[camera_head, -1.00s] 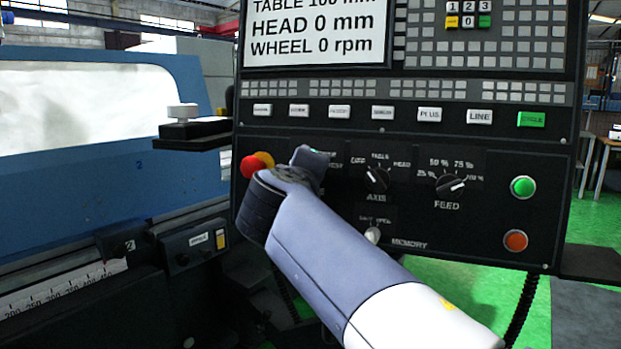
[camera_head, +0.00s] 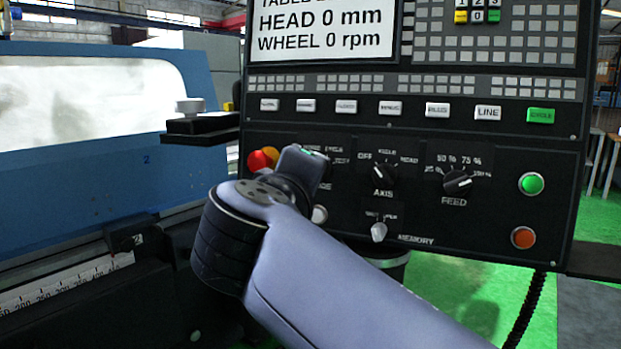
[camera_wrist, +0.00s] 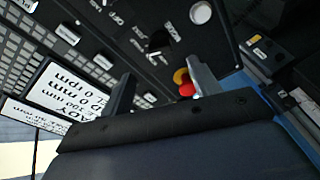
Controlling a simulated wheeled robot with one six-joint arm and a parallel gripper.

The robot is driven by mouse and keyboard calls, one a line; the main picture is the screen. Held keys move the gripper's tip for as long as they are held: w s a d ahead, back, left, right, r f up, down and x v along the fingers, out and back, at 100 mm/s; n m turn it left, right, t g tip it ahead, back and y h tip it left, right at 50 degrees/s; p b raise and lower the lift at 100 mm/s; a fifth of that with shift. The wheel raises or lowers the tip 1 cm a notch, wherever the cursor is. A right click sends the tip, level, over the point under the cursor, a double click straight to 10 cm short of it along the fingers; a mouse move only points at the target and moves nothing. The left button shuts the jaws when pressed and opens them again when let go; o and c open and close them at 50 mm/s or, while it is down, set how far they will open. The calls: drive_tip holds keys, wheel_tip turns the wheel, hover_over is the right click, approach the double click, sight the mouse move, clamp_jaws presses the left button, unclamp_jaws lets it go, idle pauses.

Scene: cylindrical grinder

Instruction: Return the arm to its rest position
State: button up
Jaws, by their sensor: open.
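My gripper (camera_head: 302,166) is in front of the lower left part of the black control panel (camera_head: 420,243) in the head view. My arm reaches up to it from the lower right. In the wrist view its two fingers stand apart, with nothing held between them, so my gripper (camera_wrist: 162,84) is open and empty. The panel, tilted in that view, lies beyond the fingers. In the head view my gripper partly hides a dial and its labels beside the red button (camera_head: 258,161). I cannot tell how far the fingertips are from the panel.
The AXIS dial (camera_head: 383,173), FEED dial (camera_head: 457,182), a small white switch (camera_head: 378,232) and green (camera_head: 531,184) and orange (camera_head: 523,237) buttons are close on the right. A black ledge (camera_head: 200,130) juts out at left. Green floor shows below the panel.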

drive_tip(key=shift+s+a, duration=0.1)
drive_tip(key=shift+s, duration=0.4)
drive_tip(key=shift+w, duration=0.15)
drive_tip(key=x, duration=1)
drive_tip(key=shift+w, duration=0.25)
drive_tip(key=shift+f, duration=0.1)
